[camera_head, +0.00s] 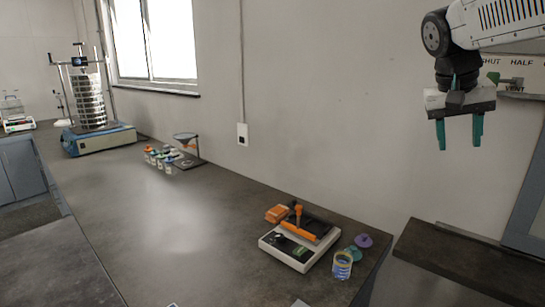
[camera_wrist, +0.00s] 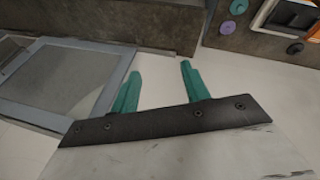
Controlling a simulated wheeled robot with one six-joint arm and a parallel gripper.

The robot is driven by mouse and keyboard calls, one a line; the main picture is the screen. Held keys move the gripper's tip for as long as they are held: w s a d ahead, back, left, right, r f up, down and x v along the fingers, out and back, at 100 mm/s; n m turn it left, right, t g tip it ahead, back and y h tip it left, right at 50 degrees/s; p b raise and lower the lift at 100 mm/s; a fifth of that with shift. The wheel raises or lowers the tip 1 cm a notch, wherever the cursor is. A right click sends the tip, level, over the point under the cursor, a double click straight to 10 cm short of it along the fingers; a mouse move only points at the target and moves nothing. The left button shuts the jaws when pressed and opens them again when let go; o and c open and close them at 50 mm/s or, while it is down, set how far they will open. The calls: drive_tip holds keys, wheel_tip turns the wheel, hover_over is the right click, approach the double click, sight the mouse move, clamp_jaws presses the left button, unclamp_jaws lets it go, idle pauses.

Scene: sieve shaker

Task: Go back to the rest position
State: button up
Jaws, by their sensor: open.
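My gripper (camera_head: 459,130) hangs at the upper right in the head view, in front of the wall and above the bench's right end. Its two teal fingers point down and stand apart, with nothing between them. The wrist view also shows my gripper (camera_wrist: 158,85) with both fingers spread and empty. It touches nothing that I can see.
A sieve shaker (camera_head: 90,105) stands at the back left of the bench. Several jars (camera_head: 168,160) stand by a funnel stand (camera_head: 187,143). The bench middle is clear.

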drive_tip(key=s+a+f+n+y, duration=0.1)
drive_tip(key=s+a+f, duration=0.2)
drive_tip(key=s+f, duration=0.2)
drive_tip(key=s+a+f+n+y, duration=0.1)
drive_tip(key=s+a+f, duration=0.3)
drive_tip(key=s, duration=0.8)
drive_tip(key=s+a+f+n+y, duration=0.2)
drive_tip(key=s+a+f, duration=0.1)
drive_tip(key=s+f, duration=0.4)
drive_tip(key=shift+s+a+f+n, duration=0.35)
drive_tip(key=shift+s+a+n, duration=0.05)
drive_tip(key=shift+s, duration=0.4)
drive_tip(key=shift+c, duration=0.4)
